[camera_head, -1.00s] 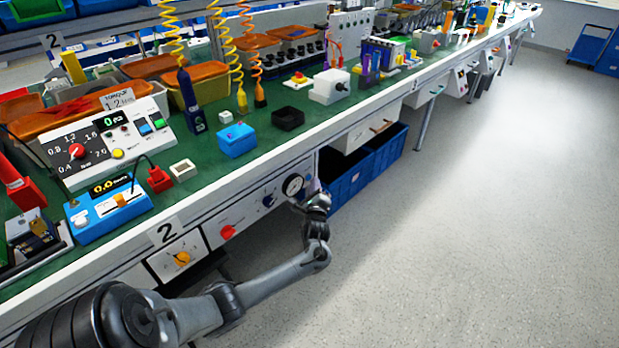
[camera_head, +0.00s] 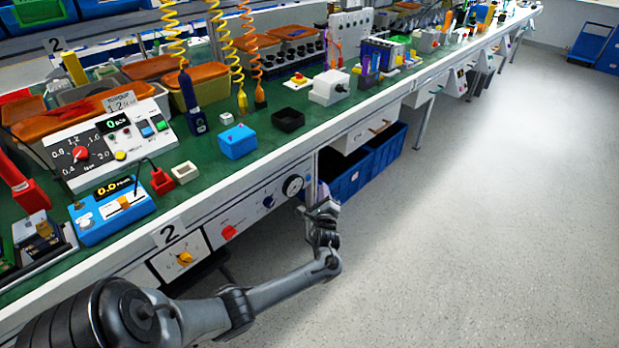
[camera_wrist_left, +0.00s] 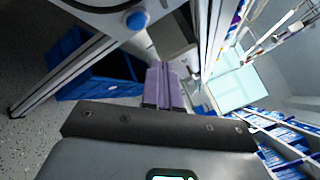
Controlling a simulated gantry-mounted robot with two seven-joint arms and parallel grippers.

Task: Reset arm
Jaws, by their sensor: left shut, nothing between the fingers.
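My left gripper (camera_head: 322,202) is beside the front panel of the bench, just below and right of the round gauge (camera_head: 293,186), with floor behind it. In the left wrist view its two purple fingers (camera_wrist_left: 165,86) lie together, shut and empty. The panel carries an orange rotary knob (camera_head: 184,258), a red knob (camera_head: 229,232) and a dark blue knob (camera_head: 268,201). A round blue button (camera_wrist_left: 137,20) shows on the panel edge in the left wrist view, apart from the fingers. My right gripper is out of view.
The green-topped bench (camera_head: 215,175) runs diagonally, crowded with devices, including a blue meter (camera_head: 112,212) and a blue box (camera_head: 237,141). Blue bins (camera_head: 350,178) stand under the bench beyond the gripper. The grey floor (camera_head: 480,220) at right is clear.

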